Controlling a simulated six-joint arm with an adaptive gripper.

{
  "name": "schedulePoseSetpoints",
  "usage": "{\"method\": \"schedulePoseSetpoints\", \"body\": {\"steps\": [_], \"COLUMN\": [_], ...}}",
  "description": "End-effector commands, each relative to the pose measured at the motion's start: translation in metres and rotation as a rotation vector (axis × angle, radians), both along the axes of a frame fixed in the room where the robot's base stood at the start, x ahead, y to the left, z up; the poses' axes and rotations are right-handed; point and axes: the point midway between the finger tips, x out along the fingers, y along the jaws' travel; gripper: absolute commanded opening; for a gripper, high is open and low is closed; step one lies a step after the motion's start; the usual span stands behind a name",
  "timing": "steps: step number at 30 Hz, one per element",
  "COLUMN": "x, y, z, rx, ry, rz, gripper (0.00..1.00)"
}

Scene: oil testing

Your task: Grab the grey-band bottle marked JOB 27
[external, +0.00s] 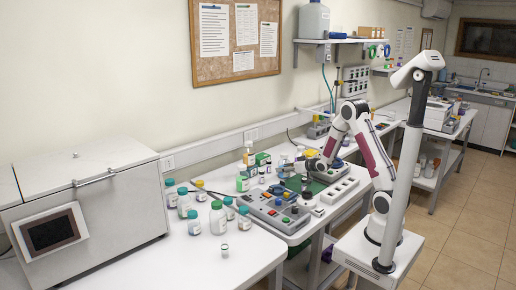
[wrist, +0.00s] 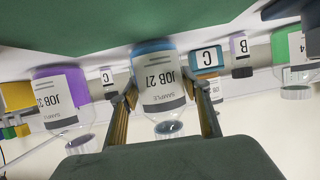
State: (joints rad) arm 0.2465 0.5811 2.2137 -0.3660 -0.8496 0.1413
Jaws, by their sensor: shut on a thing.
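The bottle marked JOB 27 (wrist: 162,82) fills the middle of the wrist view, which shows it upside down. In the external view, my gripper (external: 318,164) is low over the middle bench; the held bottle is not clear there. I cannot tell whether the bottle is off the bench.
A purple bottle (wrist: 62,92) marked JOB 3-something stands at left in the wrist view. The external view shows a grey control box (external: 272,212) and several capped bottles (external: 218,217) on the bench.

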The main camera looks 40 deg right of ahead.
Motion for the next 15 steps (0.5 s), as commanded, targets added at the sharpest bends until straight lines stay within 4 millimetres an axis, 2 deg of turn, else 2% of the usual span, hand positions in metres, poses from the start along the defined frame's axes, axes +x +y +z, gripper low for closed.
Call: {"method": "schedulePoseSetpoints", "body": {"steps": [9,15], "x": [0.001,0.001], "y": [0.0,0.0], "z": [0.003,0.013], "rx": [-0.001,0.0], "ry": [-0.003,-0.005], "rz": [0.0,0.001], "gripper": [0.13,0.13]}}
